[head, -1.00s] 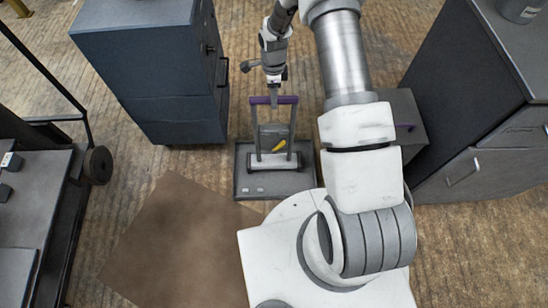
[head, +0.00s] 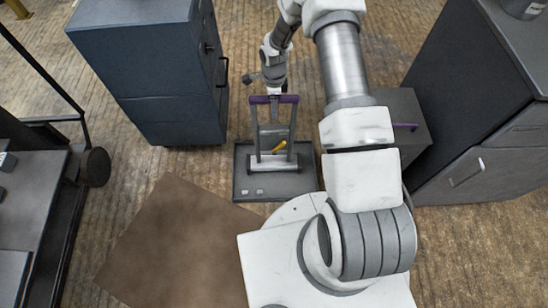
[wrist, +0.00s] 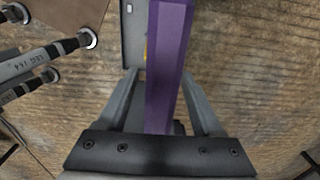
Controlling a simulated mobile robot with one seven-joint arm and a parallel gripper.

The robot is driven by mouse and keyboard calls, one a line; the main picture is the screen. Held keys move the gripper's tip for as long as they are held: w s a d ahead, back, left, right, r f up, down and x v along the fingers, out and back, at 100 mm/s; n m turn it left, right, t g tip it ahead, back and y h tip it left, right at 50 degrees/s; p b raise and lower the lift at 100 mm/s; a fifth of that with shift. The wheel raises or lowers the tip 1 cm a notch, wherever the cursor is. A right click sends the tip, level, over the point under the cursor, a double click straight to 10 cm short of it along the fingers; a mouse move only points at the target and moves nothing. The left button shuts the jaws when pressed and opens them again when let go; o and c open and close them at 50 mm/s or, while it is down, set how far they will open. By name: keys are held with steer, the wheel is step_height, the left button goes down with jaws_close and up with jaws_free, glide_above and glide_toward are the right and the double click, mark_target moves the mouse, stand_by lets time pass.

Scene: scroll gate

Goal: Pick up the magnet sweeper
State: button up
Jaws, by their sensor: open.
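The magnet sweeper (head: 292,130) stands upright, with a purple crossbar handle on two grey side legs, a pale roller at the bottom and a yellow lever. It rests on a dark flat tray (head: 245,180) on the floor. My gripper (head: 275,94) is at the middle of the purple handle, pointing down. In the wrist view the purple handle (wrist: 168,60) runs between the two grey fingers of my open gripper (wrist: 162,80), with one on each side. The fingertips and any contact with the handle are not clear. The handle hides much of the sweeper below.
A blue-grey cabinet (head: 150,70) stands close left of the sweeper. A low grey box (head: 402,112) with a purple handle is to its right, and a dark cabinet (head: 490,100) is further right. A brown mat (head: 180,240) lies front left. A wheeled cart (head: 40,210) is at far left.

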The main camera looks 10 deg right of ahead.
steer(key=shift+f+b, duration=0.25)
steer(key=shift+b, duration=0.05)
steer(key=shift+c, duration=0.3)
jaws_close()
steer(key=shift+w+r, duration=0.1)
stand_by(0.3)
